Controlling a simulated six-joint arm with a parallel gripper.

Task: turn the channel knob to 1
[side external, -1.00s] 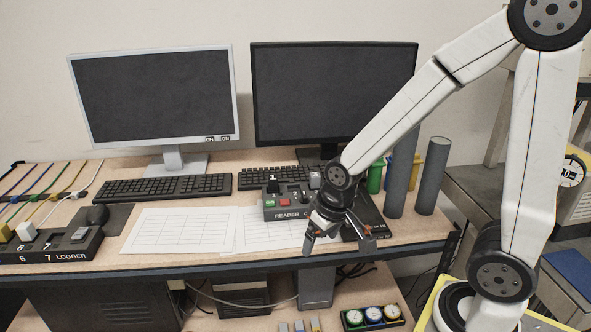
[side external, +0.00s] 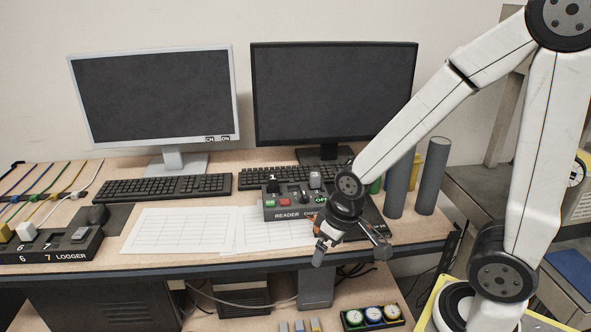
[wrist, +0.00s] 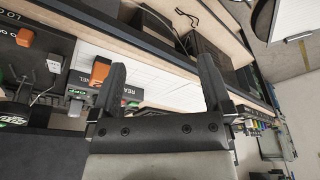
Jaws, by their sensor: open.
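The dark reader panel (side external: 285,214) stands on the desk, lettered "READER" and the start of "CHA". It carries green and red buttons, a dark knob (side external: 304,196) and a grey switch; my wrist hides its right part.
White sheets (side external: 180,230) lie left of the panel. Keyboards (side external: 163,188) and two monitors (side external: 333,92) stand behind. Grey cylinders (side external: 430,178) stand to the right. The logger box (side external: 60,246) is at far left. The desk's front edge runs just below my gripper.

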